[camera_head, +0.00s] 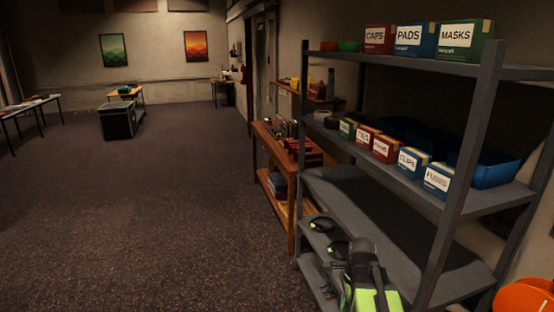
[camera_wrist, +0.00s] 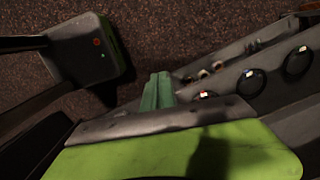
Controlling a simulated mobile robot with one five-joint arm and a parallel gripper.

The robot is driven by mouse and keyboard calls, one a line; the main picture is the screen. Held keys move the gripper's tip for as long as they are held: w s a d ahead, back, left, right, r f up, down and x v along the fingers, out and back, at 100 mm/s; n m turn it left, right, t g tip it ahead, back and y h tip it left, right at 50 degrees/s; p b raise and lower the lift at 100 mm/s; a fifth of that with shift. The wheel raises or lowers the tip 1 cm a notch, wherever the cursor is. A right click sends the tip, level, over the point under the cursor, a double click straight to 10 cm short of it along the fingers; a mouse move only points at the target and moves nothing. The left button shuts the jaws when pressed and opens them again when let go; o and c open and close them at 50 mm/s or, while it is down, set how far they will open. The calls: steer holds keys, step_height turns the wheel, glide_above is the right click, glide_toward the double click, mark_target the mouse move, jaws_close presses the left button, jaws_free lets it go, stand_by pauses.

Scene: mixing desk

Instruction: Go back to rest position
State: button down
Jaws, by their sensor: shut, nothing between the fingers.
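My gripper (camera_wrist: 158,80) shows in the wrist view as two green fingers pressed together, with nothing between them. Its lime-green body fills the bottom of that view. The fingers are beside the edge of a low grey shelf that holds dark round items (camera_wrist: 298,63). In the head view, my green and black arm is at the bottom right, in front of the lower shelves of the grey shelf unit (camera_head: 465,130). The fingertips cannot be made out there.
The shelf unit stands close on the right, with labelled boxes (camera_head: 408,158) and a blue bin (camera_head: 495,172). A wooden workbench (camera_head: 292,185) stands beyond it. Open carpet (camera_head: 150,200) lies to the left. A dark cart (camera_head: 118,121) stands farther back.

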steer(key=s+a+n, duration=0.1)
steer(key=a+n, duration=0.4)
steer(key=n, duration=0.4)
steer(key=s+a+f+n+b, duration=0.1)
steer(key=s+a+n, duration=0.1)
steer(key=a+n, duration=0.3)
steer(key=n, duration=0.4)
steer(key=shift+s+a+f+n+h, duration=0.2)
steer(key=shift+a+f+n+h, duration=0.1)
steer(key=shift+a+h, duration=0.1)
